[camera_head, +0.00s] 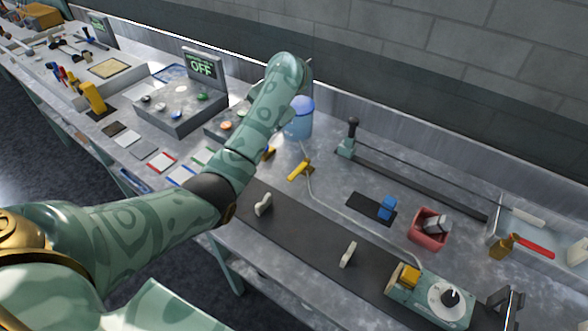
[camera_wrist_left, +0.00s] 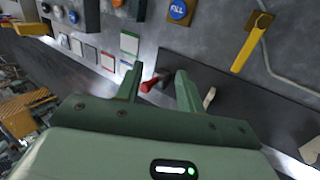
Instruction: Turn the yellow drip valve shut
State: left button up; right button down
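The yellow drip valve handle (camera_head: 299,170) sits on the bench below the blue container (camera_head: 298,120), beside a thin clear tube. It also shows at the upper right of the left wrist view (camera_wrist_left: 248,45), lying at a slant with its upper end on a small brown base. My left gripper (camera_wrist_left: 157,72) is open in the left wrist view, with both fingers apart. It is left of and below the yellow handle there, not touching it. A small red object (camera_wrist_left: 150,83) shows between the fingers, apparently beyond them. In the head view my left arm hides its gripper. My right gripper is not in view.
A round blue FILL button (camera_wrist_left: 179,10) lies left of the yellow handle. A dark belt (camera_head: 305,232) runs along the bench front with pale upright pieces on it. A grey control box (camera_head: 180,105) stands left, its screen reading OFF. A red bin (camera_head: 428,230) is at right.

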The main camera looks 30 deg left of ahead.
aim_at(292, 176)
pick_arm(q)
jog(key=d+r+g+h, duration=0.1)
jog(key=d+h, duration=0.5)
jog(key=d, duration=0.3)
notch_tip(292, 176, down, 15)
jog(key=b, duration=0.7)
jog(key=shift+a+f, duration=0.15)
jog(key=shift+f, duration=0.05)
grip_shut()
